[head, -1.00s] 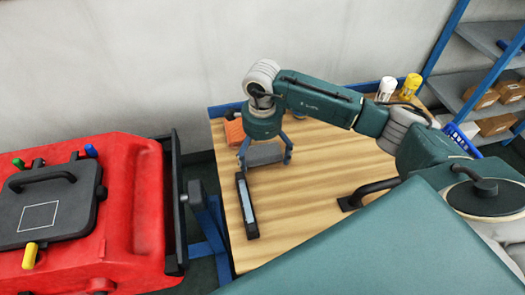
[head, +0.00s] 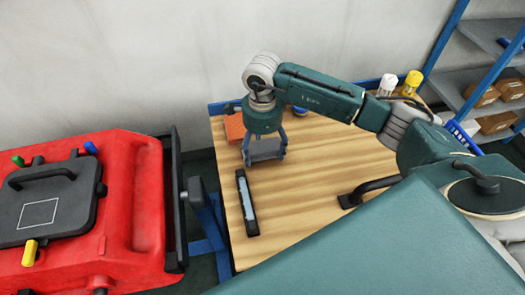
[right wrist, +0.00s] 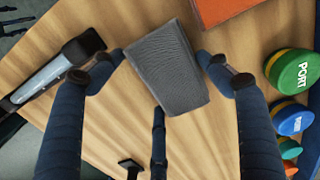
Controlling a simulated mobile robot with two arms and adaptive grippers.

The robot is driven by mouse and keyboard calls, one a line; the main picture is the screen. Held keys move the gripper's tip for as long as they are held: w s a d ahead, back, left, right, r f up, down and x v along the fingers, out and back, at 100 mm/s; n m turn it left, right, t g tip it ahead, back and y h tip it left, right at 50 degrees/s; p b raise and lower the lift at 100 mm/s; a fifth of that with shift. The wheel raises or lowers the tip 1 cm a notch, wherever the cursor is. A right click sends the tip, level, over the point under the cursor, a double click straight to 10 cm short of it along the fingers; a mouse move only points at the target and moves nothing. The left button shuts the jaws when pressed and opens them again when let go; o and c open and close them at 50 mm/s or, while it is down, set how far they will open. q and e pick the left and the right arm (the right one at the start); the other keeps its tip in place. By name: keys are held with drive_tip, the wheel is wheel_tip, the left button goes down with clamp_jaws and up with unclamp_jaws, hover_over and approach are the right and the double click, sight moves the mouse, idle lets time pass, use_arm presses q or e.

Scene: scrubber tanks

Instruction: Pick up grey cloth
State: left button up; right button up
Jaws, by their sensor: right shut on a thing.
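The grey cloth (head: 266,151) is a folded, textured rectangular pad at the far left part of the wooden table (head: 310,170). My right gripper (head: 265,156) points down over it, with its fingers around the cloth and shut on it. In the right wrist view the cloth (right wrist: 168,68) lies between the fingers of the right gripper (right wrist: 165,74), slightly tilted. I cannot tell whether it is clear of the tabletop. My left gripper is not in view.
An orange cloth (head: 235,127) lies just behind the grey one. A black tool with a pale strip (head: 246,203) lies in front. Green (right wrist: 293,74) and blue (right wrist: 292,119) round caps stand nearby. A red scrubber machine (head: 120,210) is at left. The table's middle is clear.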

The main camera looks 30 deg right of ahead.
wheel_tip(320, 180, up, 12)
drive_tip(key=b, duration=0.3)
wheel_tip(320, 180, up, 6)
hover_over(262, 151)
drive_tip(key=shift+d+r, duration=0.1)
drive_tip(key=shift+r, duration=0.45)
drive_tip(key=shift+o, duration=0.9)
drive_tip(key=shift+c, duration=0.8)
drive_tip(key=shift+f, duration=0.1)
